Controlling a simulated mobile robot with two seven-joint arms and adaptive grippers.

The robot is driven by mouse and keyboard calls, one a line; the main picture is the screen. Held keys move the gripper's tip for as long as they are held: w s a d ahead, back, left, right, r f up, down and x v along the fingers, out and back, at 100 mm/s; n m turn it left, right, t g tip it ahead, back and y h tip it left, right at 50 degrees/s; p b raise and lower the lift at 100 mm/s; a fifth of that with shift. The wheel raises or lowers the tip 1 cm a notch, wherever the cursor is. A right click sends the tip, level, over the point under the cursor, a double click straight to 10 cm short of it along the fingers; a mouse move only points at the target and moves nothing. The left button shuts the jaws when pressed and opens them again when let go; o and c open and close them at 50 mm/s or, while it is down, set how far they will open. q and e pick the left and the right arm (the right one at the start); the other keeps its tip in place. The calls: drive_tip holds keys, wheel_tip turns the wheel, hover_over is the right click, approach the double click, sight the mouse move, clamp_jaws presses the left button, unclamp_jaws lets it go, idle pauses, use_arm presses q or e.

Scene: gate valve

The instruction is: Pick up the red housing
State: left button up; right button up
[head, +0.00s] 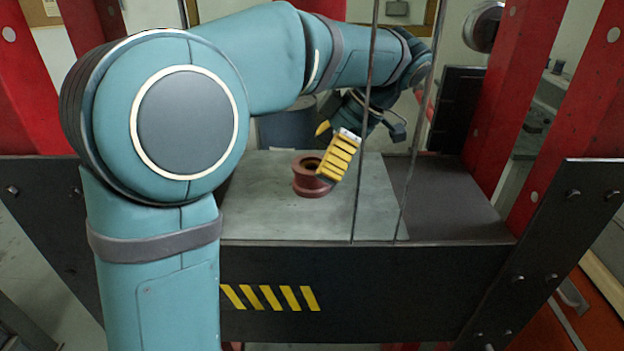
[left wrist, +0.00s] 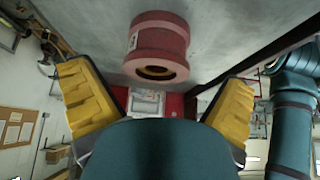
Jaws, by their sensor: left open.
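The red housing (head: 308,182) is a short, dull red, flanged cylinder with a dark round opening in its top. It stands upright on the grey plate (head: 262,208) of the workbench. My left gripper (head: 335,150) has yellow ridged fingers and is just above and right of the housing in the head view, with one finger overlapping its right side. In the left wrist view the housing (left wrist: 158,50) lies ahead, beyond and between the two spread fingers (left wrist: 165,100). The left gripper is open and empty. Whether a finger touches the housing I cannot tell. My right gripper is not in view.
The dark bench (head: 450,205) has bare room right of the plate. Two thin dark vertical rods or cables (head: 360,190) run in front of it. Red posts (head: 515,110) flank the bench, with a dark upright block (head: 457,108) at the right rear. A dark cylinder (head: 288,130) stands behind.

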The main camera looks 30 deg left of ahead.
sight(312, 166)
use_arm(q)
drive_tip(key=x, duration=0.2)
drive_tip(key=b+x, duration=0.1)
drive_tip(key=x, duration=0.1)
drive_tip(key=shift+s+a+f, duration=0.1)
drive_tip(key=shift+a+f, duration=0.05)
drive_tip(key=shift+a, duration=0.25)
drive_tip(key=c, duration=1.2)
